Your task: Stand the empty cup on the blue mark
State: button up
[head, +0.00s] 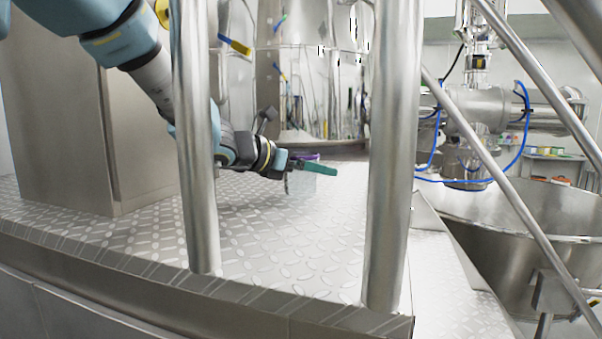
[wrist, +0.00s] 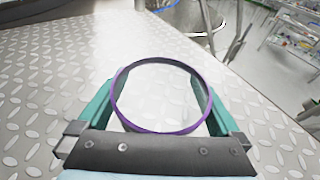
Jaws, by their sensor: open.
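A clear cup with a purple rim (wrist: 160,98) stands upright between the two teal fingers of my gripper (wrist: 155,92) in the wrist view. I see into it from above and it looks empty. In the head view the cup (head: 301,184) is a faint see-through shape below and behind the teal finger of my gripper (head: 318,167), on or just above the plate floor. My gripper is open, with a finger on each side of the cup. Whether a finger touches it I cannot tell. No blue mark shows in either view.
The diamond-plate platform (head: 290,235) has free room around the cup. Two steel posts (head: 391,150) stand between the head camera and my arm. A steel cabinet (head: 75,130) is at left, a shiny vessel (head: 310,70) behind. The platform ends at right by a large steel bowl (head: 520,240).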

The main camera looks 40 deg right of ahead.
jog(key=c, duration=1.1)
